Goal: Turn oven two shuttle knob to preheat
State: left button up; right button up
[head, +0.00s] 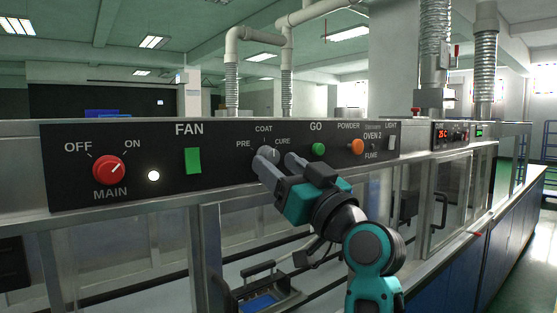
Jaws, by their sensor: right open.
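A black control panel carries the shuttle knob (268,152), a grey knob under the labels PRE, COAT and CURE. OVEN 2 is printed further right on the same panel. My right gripper (277,161) is at the panel, its two grey fingers pointing at it. The fingers are open, with the left one in front of the knob and the right one just right of it. They hide much of the knob, so I cannot tell its pointer's direction or whether they touch it. My left gripper is not in view.
The panel also has a red MAIN knob (109,170), a lit white lamp (153,176), a green FAN switch (193,161), a green GO button (319,149), an orange POWDER button (357,146) and a pale LIGHT switch (392,142). A blue tray (262,303) shows below.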

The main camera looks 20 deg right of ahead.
jog(key=shift+w+a+r, duration=0.15)
jog(key=shift+w, duration=0.3)
jog(key=c, duration=1.1)
